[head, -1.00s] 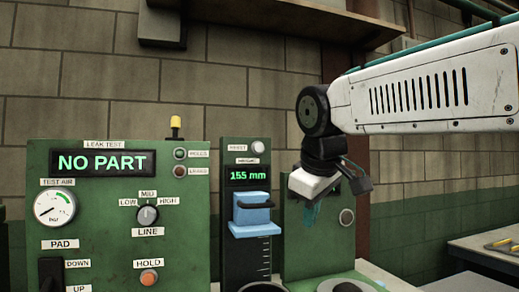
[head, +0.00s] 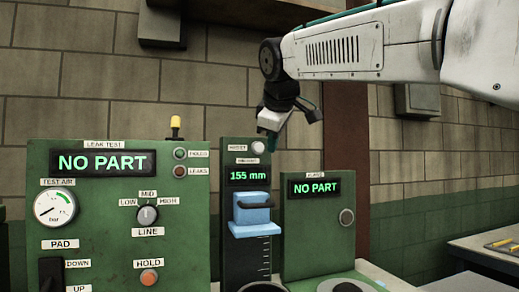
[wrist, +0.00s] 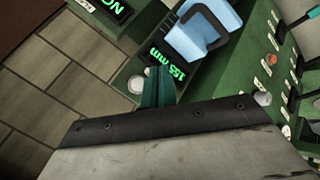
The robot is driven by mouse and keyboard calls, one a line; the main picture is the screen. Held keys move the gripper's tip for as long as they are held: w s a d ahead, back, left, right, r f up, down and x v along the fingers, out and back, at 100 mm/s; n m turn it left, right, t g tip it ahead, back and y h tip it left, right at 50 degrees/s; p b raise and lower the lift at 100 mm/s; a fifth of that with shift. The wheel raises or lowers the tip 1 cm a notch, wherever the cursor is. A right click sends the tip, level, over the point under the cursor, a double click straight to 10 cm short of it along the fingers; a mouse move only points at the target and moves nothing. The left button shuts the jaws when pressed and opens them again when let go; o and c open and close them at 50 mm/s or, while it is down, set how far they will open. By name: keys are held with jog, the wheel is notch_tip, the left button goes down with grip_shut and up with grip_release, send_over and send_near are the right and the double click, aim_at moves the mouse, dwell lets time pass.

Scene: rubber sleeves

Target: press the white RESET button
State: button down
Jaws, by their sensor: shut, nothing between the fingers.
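The white RESET button (head: 258,146) is a small round button at the top of the narrow green panel, right of its label. In the wrist view, turned round, it shows as a pale round button (wrist: 135,84) just left of the fingers. My gripper (head: 271,142) is shut and empty, its teal fingers pointing down beside the button's right edge in the head view. The fingers (wrist: 157,88) also show in the wrist view, close to the button; I cannot tell whether they touch it.
Below the button are a "155 mm" display (head: 248,176) and a blue block (head: 252,214). The leak test panel (head: 110,215) stands left, with a yellow-topped post (head: 175,122). A lower panel (head: 318,250) reading NO PART stands right. The wall is behind.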

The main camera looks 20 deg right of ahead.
jog(key=w, duration=0.8)
jog(key=shift+w, duration=0.1)
dwell(1.9)
jog(key=shift+w, duration=0.25)
jog(key=shift+w, duration=0.35)
dwell(0.6)
jog(key=shift+s, duration=0.75)
jog(key=s, duration=0.5)
dwell(0.4)
